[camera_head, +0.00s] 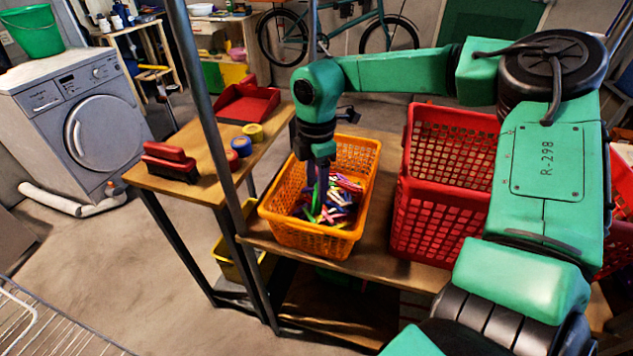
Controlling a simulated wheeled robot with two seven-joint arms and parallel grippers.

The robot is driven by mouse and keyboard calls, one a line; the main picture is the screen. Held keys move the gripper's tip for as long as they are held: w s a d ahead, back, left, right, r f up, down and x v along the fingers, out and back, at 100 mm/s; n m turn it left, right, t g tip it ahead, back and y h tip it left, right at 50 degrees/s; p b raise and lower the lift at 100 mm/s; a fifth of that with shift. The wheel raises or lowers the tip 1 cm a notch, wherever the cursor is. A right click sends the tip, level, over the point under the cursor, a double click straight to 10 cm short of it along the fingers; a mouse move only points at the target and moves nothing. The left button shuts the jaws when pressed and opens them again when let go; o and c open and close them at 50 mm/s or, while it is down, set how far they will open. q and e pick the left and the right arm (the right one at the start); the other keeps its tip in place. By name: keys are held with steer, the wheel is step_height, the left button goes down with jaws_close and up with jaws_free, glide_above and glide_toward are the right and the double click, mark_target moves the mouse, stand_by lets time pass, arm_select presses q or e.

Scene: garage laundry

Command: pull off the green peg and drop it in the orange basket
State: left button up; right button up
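The orange basket (300,238) stands on the wooden shelf in the middle of the view. It holds a heap of colourful pegs (341,199), some of them green. My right gripper (318,190) reaches down over the basket, with its fingers low among or just above the pegs. The fingers are small and dark against the heap, so I cannot tell whether they are open or hold a peg. I cannot single out one green peg as the one named. My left gripper is not in view.
Red baskets (438,215) stand close to the right of the orange basket. A dark upright post (208,110) rises to its left. A wooden bench (190,190) there holds a red brush, tape rolls and a red dustpan. A washing machine (75,125) stands far left.

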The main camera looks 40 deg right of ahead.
step_height(320, 180, up, 14)
steer(key=shift+r, duration=0.25)
stand_by(0.3)
